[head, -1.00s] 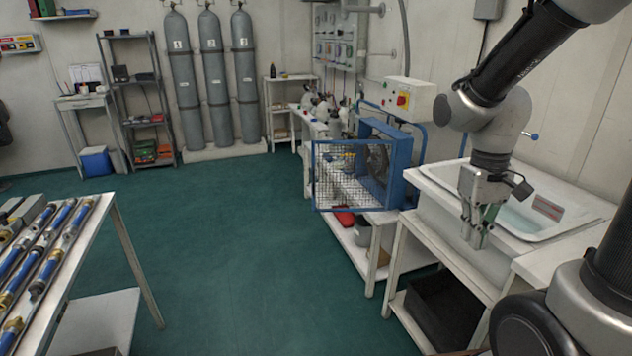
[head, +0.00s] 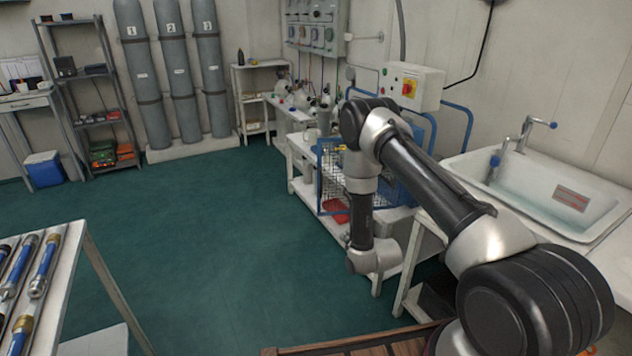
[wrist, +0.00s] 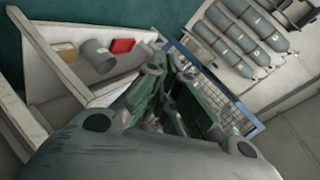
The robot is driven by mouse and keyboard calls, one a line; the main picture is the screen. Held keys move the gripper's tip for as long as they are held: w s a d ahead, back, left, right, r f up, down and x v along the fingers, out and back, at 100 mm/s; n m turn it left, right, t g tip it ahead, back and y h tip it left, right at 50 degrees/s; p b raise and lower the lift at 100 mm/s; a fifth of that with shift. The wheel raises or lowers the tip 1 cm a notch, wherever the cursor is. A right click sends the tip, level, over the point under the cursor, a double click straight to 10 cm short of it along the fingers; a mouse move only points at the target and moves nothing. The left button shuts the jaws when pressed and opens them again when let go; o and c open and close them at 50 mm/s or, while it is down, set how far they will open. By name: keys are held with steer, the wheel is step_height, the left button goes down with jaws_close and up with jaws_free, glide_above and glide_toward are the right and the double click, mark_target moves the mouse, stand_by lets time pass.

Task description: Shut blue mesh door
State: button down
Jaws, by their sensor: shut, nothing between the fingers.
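The blue mesh door (head: 330,172) stands out from the blue housing (head: 405,178) on the white bench, at the middle right of the head view. My arm covers its right part and much of the housing. In the wrist view the door's blue frame and wire mesh (wrist: 228,84) run diagonally behind my right finger. My gripper (wrist: 170,72) is shut and empty, with its fingertips close to the door. I cannot tell whether they touch it. In the head view my fingers are hidden by my arm.
The white bench has a red item (head: 338,210) on its lower shelf. A sink (head: 535,190) is at the right, below a control box (head: 412,88). Grey cylinders (head: 178,75) stand at the back wall. A table with blue tubes (head: 40,265) is at the left. The green floor between is clear.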

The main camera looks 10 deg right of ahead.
steer(key=w+a+r+m+t+y, duration=0.1)
steer(key=w+r+m+t, duration=0.35)
steer(key=r, duration=0.65)
glide_toward(328, 185)
steer(key=shift+t, duration=0.25)
steer(key=w+a+r, duration=0.3)
steer(key=shift+a+r, duration=0.15)
steer(key=shift+r, duration=0.1)
